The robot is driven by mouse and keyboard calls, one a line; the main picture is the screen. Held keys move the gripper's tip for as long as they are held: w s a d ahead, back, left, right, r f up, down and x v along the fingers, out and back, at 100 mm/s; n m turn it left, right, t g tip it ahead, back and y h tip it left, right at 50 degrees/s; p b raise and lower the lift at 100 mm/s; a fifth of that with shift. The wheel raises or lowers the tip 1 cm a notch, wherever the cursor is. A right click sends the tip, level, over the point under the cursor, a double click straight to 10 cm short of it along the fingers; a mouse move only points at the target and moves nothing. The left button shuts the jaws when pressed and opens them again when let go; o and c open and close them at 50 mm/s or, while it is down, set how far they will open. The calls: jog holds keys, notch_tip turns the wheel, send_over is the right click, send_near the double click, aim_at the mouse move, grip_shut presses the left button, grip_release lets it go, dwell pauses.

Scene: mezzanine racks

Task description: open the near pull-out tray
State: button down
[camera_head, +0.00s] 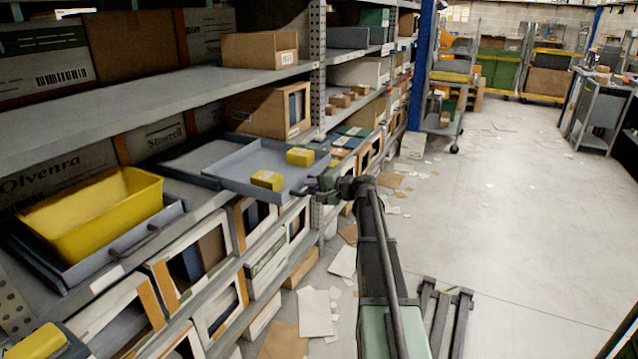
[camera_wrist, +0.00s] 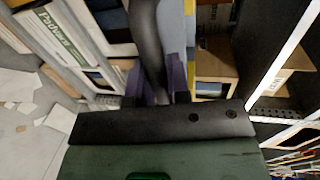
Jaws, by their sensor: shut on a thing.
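A grey pull-out tray (camera_head: 225,172) projects from the middle shelf over the aisle, partly drawn out, with two yellow boxes (camera_head: 267,180) in it. My gripper (camera_head: 316,189) is at its front edge. In the wrist view the purple fingers (camera_wrist: 160,78) are shut on a dark curved bar, the tray's handle (camera_wrist: 146,30). A second grey tray (camera_head: 95,262) sits further left on the same shelf, with a handle (camera_head: 135,241) on its front. It holds a yellow bin (camera_head: 95,213) and looks pushed in.
Cardboard boxes (camera_head: 260,50) stand on the shelf above, and open-fronted boxes (camera_head: 187,262) line the shelf below. A blue rack post (camera_head: 421,65) and a wheeled cart (camera_head: 449,95) stand further back. Paper litter (camera_head: 315,310) lies on the floor; the aisle at right is clear.

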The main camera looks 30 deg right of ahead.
jog(key=shift+s+d, duration=0.15)
jog(key=shift+s, duration=0.15)
jog(key=c, duration=1.1)
grip_release()
jog(key=p+v, duration=0.2)
jog(key=v, duration=0.8)
jog(key=shift+s+d, duration=0.25)
jog(key=shift+s, duration=0.05)
